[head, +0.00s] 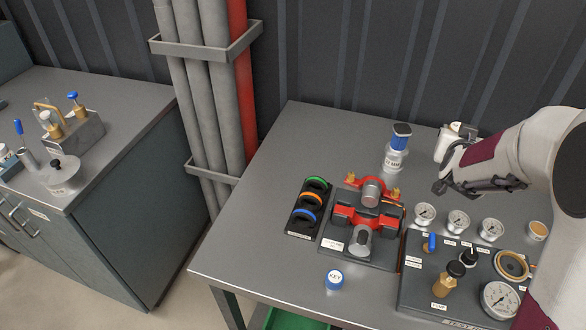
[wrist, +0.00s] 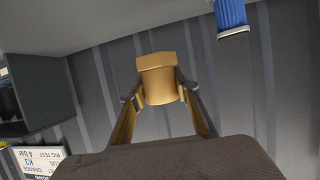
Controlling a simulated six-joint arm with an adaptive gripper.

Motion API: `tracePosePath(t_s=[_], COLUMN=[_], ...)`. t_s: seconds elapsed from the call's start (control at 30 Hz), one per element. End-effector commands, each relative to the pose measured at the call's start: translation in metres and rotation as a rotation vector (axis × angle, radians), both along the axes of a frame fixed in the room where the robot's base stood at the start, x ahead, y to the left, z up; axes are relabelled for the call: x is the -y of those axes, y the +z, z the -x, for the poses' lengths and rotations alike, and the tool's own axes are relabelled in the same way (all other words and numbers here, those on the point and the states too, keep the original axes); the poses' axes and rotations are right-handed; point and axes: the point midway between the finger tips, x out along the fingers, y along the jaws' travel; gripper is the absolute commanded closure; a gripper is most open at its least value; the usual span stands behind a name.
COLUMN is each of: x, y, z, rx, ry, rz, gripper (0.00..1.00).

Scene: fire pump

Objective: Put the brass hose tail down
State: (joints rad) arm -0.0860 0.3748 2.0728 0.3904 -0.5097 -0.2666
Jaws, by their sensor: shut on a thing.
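The brass hose tail (wrist: 157,82) shows in the wrist view as a gold-coloured piece with a hexagonal upper end. It sits between the two fingertips of my gripper (wrist: 158,92), which is shut on it. In the head view my gripper (head: 440,188) is over the right part of the workbench (head: 270,190), to the right of the blue-capped bottle and behind the row of gauges. It points left and appears raised above the top. I cannot make out the hose tail in the head view.
A bottle with a blue cap (head: 401,138) stands near my gripper. The bench's back left is clear.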

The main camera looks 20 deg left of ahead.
Motion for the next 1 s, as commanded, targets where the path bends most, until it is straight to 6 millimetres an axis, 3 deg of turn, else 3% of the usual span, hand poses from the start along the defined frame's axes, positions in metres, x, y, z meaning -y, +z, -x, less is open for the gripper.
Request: tracePosePath(t_s=[1.0], x=[-0.083], y=[0.045], z=[-0.052], rx=[0.001], ry=[-0.093], rz=[-0.002], gripper=[0.96])
